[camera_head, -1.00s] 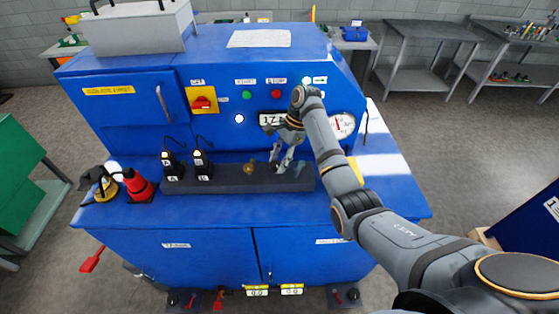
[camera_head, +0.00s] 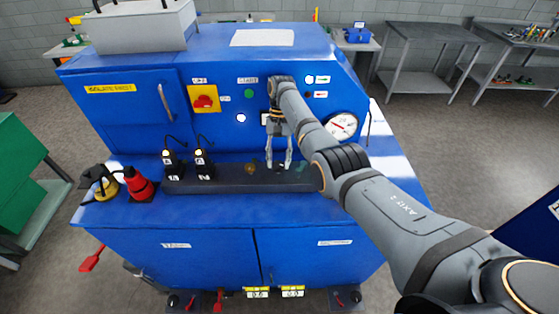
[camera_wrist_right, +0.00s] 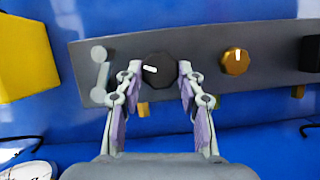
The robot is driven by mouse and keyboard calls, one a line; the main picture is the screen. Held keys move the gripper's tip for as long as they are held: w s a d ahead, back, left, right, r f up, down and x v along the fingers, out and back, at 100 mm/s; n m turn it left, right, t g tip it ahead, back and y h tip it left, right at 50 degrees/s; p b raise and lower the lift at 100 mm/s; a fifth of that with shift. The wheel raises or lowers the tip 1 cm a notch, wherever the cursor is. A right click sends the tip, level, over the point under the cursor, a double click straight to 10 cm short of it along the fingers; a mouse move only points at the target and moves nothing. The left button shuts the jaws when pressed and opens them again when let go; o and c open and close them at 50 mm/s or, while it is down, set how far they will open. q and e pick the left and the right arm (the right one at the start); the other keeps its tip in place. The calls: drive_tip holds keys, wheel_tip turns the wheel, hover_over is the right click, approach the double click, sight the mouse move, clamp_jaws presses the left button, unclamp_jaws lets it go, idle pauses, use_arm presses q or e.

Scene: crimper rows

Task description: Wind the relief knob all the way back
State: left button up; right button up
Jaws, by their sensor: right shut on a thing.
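My right gripper (camera_head: 279,164) reaches down from above to the dark grey control strip (camera_head: 228,181) on the blue bench. In the right wrist view my right gripper (camera_wrist_right: 159,72) has its two fingers on either side of a black knob (camera_wrist_right: 158,72) with a white pointer mark, and is shut on it. In the head view the fingers largely hide that knob. A brass knob (camera_head: 250,168) sits beside it on the strip, also shown in the wrist view (camera_wrist_right: 235,61) with a white mark. No label on either knob is readable. My left gripper is not in view.
A grey lever (camera_wrist_right: 100,73) stands near the black knob on its other side. A round gauge (camera_head: 342,126) is on the panel behind my arm. Two black units (camera_head: 203,166) stand at the strip's left part, with a red object (camera_head: 138,185) beyond.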

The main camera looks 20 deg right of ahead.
drive_tip(key=n+h+b, duration=0.1)
drive_tip(key=n, duration=0.1)
drive_tip(key=shift+w+a+n, duration=0.1)
drive_tip(key=shift+a+n, duration=0.05)
drive_tip(key=shift+n, duration=0.25)
drive_tip(key=shift+a+n+h, duration=0.1)
drive_tip(key=shift+n+h, duration=0.3)
drive_tip(key=shift+n, duration=0.5)
drive_tip(key=shift+a+r+n+h+p, duration=0.15)
drive_tip(key=shift+n+h+p, duration=0.3)
drive_tip(key=shift+n, duration=0.75)
drive_tip(key=shift+n+h+p, duration=0.55)
drive_tip(key=shift+n+p, duration=0.15)
drive_tip(key=shift+n, duration=0.9)
drive_tip(key=o, duration=1.2)
